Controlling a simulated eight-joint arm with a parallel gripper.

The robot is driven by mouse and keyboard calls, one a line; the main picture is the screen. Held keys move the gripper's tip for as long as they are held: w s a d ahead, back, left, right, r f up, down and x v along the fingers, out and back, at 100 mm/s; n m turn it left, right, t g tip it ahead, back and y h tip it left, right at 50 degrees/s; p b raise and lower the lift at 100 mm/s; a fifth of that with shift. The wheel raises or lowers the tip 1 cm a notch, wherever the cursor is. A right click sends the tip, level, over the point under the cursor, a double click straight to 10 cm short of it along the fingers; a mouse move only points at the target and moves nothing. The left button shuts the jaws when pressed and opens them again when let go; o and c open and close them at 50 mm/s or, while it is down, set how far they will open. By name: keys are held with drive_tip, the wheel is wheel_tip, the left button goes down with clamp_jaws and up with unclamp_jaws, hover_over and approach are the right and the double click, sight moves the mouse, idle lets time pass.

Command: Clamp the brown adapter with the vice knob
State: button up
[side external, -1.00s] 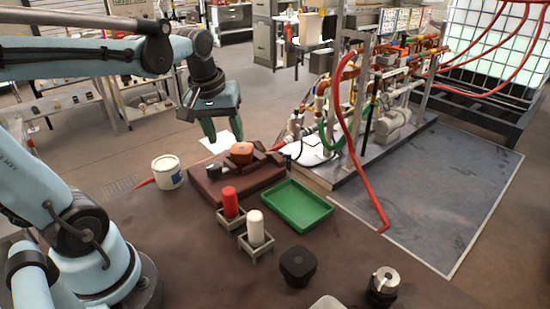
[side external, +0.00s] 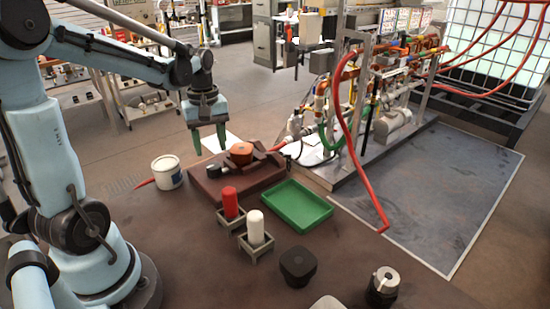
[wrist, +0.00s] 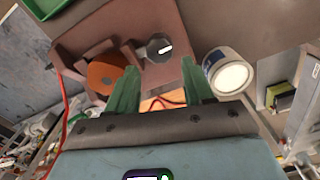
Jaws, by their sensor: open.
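The reddish-brown vice (side external: 216,190) sits on the brown table, and its block also shows in the wrist view (wrist: 110,20). The orange-brown adapter (side external: 240,149) rests between its jaws; in the wrist view the adapter (wrist: 104,74) is left of my fingers. The dark grey vice knob (side external: 213,172) is at the vice's left end. In the wrist view the knob (wrist: 157,47) has a white mark and lies just beyond the gap between my fingertips.
A white tub (side external: 167,173) stands left of the vice. A green tray (side external: 297,206) lies right of it. Red (side external: 230,203) and white (side external: 255,229) bottles stand in small holders in front. A dark block (side external: 297,266) is nearer the camera.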

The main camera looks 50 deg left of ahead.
sight(213, 165)
drive_tip(key=shift+f, duration=2.7)
drive_tip(key=c, duration=0.8)
